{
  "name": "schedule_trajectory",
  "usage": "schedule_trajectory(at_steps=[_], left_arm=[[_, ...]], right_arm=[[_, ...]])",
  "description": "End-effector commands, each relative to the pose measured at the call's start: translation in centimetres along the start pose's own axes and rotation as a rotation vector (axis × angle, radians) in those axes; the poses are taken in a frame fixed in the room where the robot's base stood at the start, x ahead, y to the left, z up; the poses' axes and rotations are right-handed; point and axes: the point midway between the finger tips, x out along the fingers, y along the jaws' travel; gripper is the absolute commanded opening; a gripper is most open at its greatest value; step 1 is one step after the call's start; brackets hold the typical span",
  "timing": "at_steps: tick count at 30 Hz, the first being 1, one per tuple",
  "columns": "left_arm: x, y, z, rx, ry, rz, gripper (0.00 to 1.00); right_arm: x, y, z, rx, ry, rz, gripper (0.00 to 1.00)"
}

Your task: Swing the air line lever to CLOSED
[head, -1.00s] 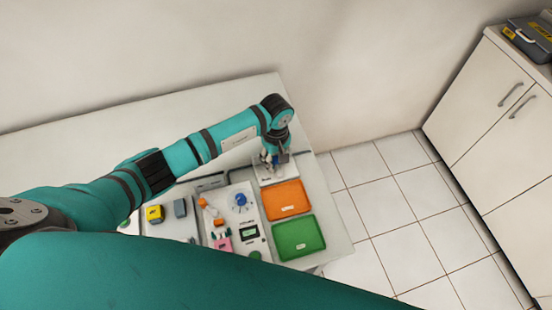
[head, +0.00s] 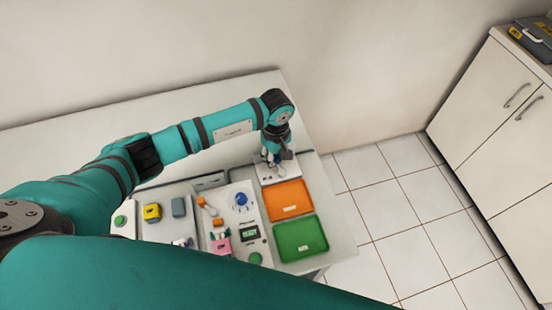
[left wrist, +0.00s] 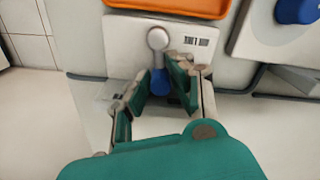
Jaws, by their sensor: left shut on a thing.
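The air line lever (left wrist: 160,90) has a blue handle and a round grey pivot (left wrist: 158,39) at its far end. In the left wrist view the handle points down toward my palm. It is mounted on a white plate (left wrist: 121,48) with dark lettering too small to read fully. My left gripper (left wrist: 157,79) is shut on the blue handle, with one finger on each side. In the head view my left gripper (head: 272,159) is over the white plate (head: 290,170) at the back right of the table and mostly hides the lever. My right gripper does not show.
An orange tray (head: 287,199) and a green tray (head: 301,237) lie in front of the plate. A white panel with a blue knob (head: 241,199) is to their left. A yellow block (head: 152,212) and a grey block (head: 179,207) sit further left.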

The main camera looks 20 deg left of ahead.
Motion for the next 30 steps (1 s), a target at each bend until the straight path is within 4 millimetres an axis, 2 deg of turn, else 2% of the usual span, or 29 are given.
schedule_trajectory(at_steps=[1,2,6,7,19,23,27,30], left_arm=[[-0.1,0.2,0.1,0.001,-0.003,0.006,0.00],[-0.1,0.2,0.1,0.001,-0.003,0.006,0.23],[-0.1,0.2,0.1,0.001,-0.002,0.005,0.41],[-0.1,0.1,0.1,0.001,-0.002,0.004,0.43],[-0.3,0.2,0.0,0.014,-0.001,0.003,0.43],[-0.6,0.5,0.1,0.056,-0.002,0.006,0.43],[-0.9,0.5,0.3,0.126,-0.005,0.000,0.43],[-3.1,0.6,0.0,0.126,0.003,0.004,0.43]], right_arm=[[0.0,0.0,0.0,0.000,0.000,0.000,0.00],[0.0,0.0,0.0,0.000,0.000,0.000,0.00],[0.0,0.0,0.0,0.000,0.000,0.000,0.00],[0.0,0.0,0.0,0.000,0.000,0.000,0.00],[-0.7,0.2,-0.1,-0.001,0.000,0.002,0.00],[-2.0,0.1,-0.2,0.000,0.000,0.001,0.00],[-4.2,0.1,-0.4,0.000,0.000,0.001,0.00],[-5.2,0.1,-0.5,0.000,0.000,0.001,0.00]])
